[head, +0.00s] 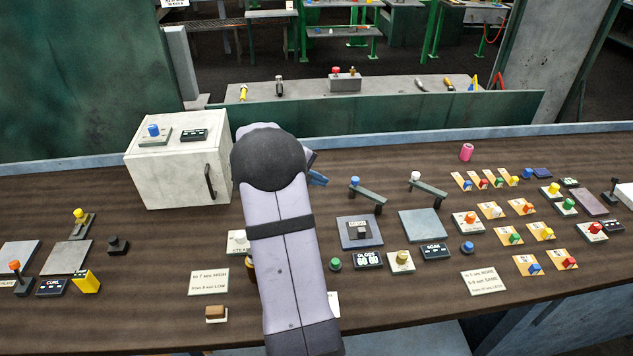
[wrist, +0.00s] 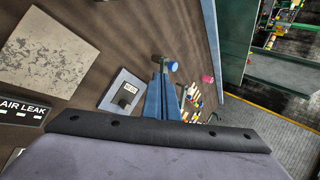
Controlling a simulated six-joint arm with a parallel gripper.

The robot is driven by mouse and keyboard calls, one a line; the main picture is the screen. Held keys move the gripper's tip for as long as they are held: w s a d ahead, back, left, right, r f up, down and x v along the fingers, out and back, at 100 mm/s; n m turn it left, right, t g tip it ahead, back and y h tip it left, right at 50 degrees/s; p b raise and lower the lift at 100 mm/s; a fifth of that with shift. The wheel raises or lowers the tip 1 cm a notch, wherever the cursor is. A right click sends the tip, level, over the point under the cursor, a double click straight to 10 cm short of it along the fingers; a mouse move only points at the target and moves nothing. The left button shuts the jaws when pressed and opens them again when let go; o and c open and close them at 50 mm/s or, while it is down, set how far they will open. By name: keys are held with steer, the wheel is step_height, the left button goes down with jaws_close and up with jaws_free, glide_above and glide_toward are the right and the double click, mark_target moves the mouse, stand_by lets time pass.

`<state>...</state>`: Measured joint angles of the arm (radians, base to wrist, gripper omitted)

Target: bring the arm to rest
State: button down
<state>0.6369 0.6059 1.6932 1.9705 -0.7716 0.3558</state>
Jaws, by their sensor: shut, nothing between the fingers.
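My arm (head: 280,240) rises from the front edge of the desk and covers its middle in the head view. My gripper (head: 318,178) shows only as a small blue part behind the arm's dark joint, above the desk. In the wrist view my gripper (wrist: 161,84) is shut and empty, its blue fingers together. A lever with a blue knob (wrist: 170,65) appears just beyond the fingertips. In the head view this blue-knobbed lever (head: 367,193) stands to the right of the gripper. I cannot tell the exact gap between them.
A white cabinet (head: 180,165) with a dark handle stands close left of my arm. Several buttons and switches crowd the right side. A pink cylinder (head: 467,152) stands near the back edge.

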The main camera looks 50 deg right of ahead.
steer(key=shift+w+a+r, duration=0.1)
steer(key=shift+a+r, duration=0.4)
steer(key=w+a+r+n+t+y, duration=0.1)
steer(key=w+a+r+n+t, duration=0.1)
steer(key=w+a+n+t, duration=0.45)
steer(key=w+a+r+n+t+y, duration=0.1)
steer(key=w+a+r+n+t, duration=0.2)
steer(key=w+a+n, duration=0.6)
steer(key=a+f+n+y, duration=0.2)
steer(key=a+n+y, duration=0.25)
steer(key=a, duration=0.65)
steer(key=s+a+f+n+g+y, duration=0.1)
steer(key=s+a+f+n+y, duration=0.1)
steer(key=s+a+n, duration=0.35)
steer(key=s+a+f+n+g+y, duration=0.1)
steer(key=s+a+f+n+y, duration=0.15)
steer(key=a, duration=0.65)
steer(key=s+a+f+n+g+h, duration=0.1)
steer(key=s+n+g, duration=0.5)
steer(key=s, duration=1.3)
step_height(320, 180, down, 2)
steer(key=a+n, duration=0.1)
steer(key=n, duration=0.2)
steer(key=shift+s+a+f+n+h, duration=0.15)
steer(key=shift+a+n+h, duration=0.15)
steer(key=shift+a, duration=0.1)
